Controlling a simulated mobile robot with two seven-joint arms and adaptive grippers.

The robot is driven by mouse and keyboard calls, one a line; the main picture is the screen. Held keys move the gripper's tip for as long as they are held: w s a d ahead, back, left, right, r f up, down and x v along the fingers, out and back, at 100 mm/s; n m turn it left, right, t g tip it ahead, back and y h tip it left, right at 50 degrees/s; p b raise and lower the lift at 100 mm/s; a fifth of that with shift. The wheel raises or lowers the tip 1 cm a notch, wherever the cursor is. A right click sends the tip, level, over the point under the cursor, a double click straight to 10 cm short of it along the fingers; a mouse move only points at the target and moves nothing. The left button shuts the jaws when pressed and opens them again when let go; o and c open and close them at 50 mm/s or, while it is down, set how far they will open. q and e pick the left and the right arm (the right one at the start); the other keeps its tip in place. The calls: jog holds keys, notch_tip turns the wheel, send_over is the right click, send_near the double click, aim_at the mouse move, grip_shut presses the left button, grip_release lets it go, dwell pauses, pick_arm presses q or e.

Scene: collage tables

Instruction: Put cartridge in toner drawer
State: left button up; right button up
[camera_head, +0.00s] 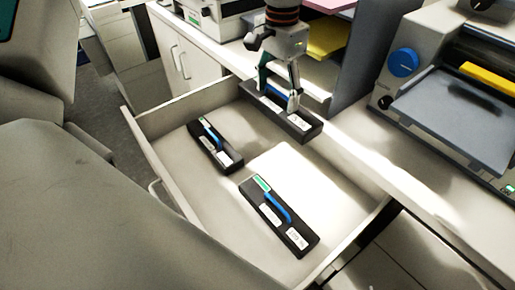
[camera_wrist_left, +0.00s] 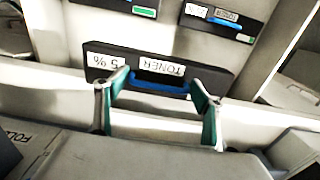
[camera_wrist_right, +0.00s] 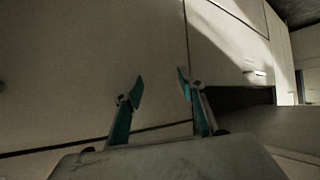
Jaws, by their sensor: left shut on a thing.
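A black toner cartridge (camera_head: 311,129) with a blue handle and white labels is held by my left gripper (camera_head: 279,97) at the drawer's rear wall in the head view. In the left wrist view, my left gripper's fingers (camera_wrist_left: 162,86) span the blue handle of this cartridge (camera_wrist_left: 220,77), labelled TONER. Whether it touches the wall is unclear. The open toner drawer (camera_head: 300,165) holds two more black cartridges lying flat, one on the left (camera_head: 213,148) and one near the front (camera_head: 279,217). My right gripper (camera_wrist_right: 160,85) is open and empty, facing pale cabinet fronts.
A grey printer (camera_head: 440,90) with a blue knob stands on the counter (camera_head: 400,180) at the right. A grey divider panel (camera_head: 365,60) and yellow and pink trays are behind the drawer. The drawer floor has bare room between and beside the two lying cartridges.

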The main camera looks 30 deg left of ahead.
pick_arm(q)
notch_tip(320, 180, down, 7)
jog(key=b, duration=0.6)
notch_tip(320, 180, down, 13)
jog(key=b, duration=0.4)
jog(key=shift+r, duration=0.25)
pick_arm(e)
notch_tip(320, 180, down, 11)
jog(key=d, duration=0.1)
jog(key=shift+s+r+h, duration=0.2)
jog(key=shift+s+h, duration=0.1)
pick_arm(q)
jog(key=o, duration=1.5)
